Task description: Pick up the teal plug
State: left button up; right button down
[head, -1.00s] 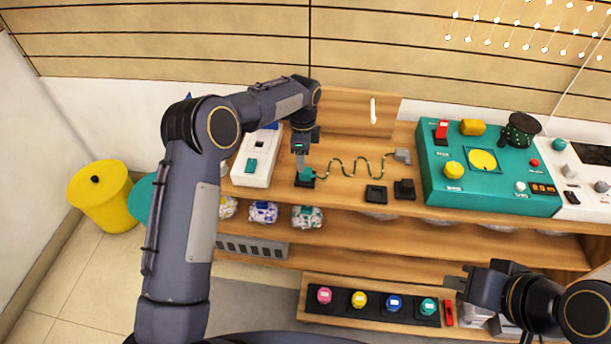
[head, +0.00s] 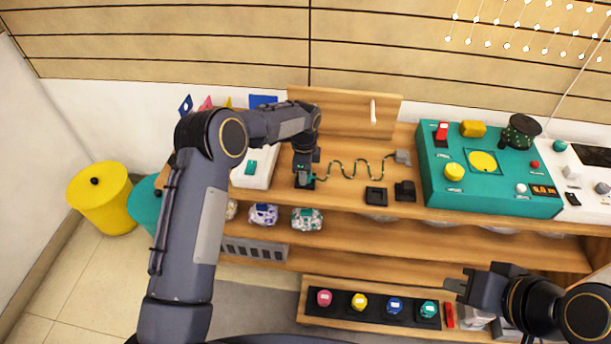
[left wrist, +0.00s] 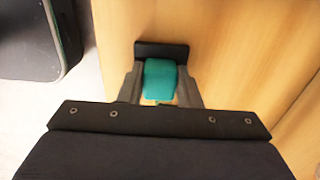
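The teal plug (left wrist: 160,78) stands on a black square base (left wrist: 161,50) on the wooden shelf top. In the head view the plug (head: 303,175) is mostly hidden by my left gripper (head: 304,168), and a green wavy cord leads right from it. In the left wrist view the fingers of my left gripper (left wrist: 161,84) lie one on each side of the plug, very close to it. Whether they press on it cannot be told. My right gripper (head: 460,279) is at the lower right, away from the plug, its fingers apart and empty.
The cord (head: 345,170) ends at a grey block (head: 402,157). Two black sockets (head: 376,196) lie right of the plug. A white box (head: 254,168) stands to its left, and a teal control panel (head: 500,160) stands on the right.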

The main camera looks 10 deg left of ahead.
pick_arm(q)
jog(key=c, duration=0.4)
jog(key=shift+o, duration=0.2)
jog(key=shift+r, duration=0.1)
jog(key=shift+r, duration=0.25)
notch_tip(320, 180, up, 2)
jog(key=shift+s+d+r+p, duration=0.3)
jog(key=shift+s+r+p, duration=0.35)
jog(key=shift+s+r, duration=1.35)
jog(key=shift+s+d+r+p, duration=0.3)
jog(key=shift+s+r+p, duration=0.3)
jog(key=shift+s+r, duration=1.35)
jog(key=shift+s+d+r+p, duration=0.3)
jog(key=shift+s+r+p, duration=0.35)
jog(key=shift+s+r, duration=1.3)
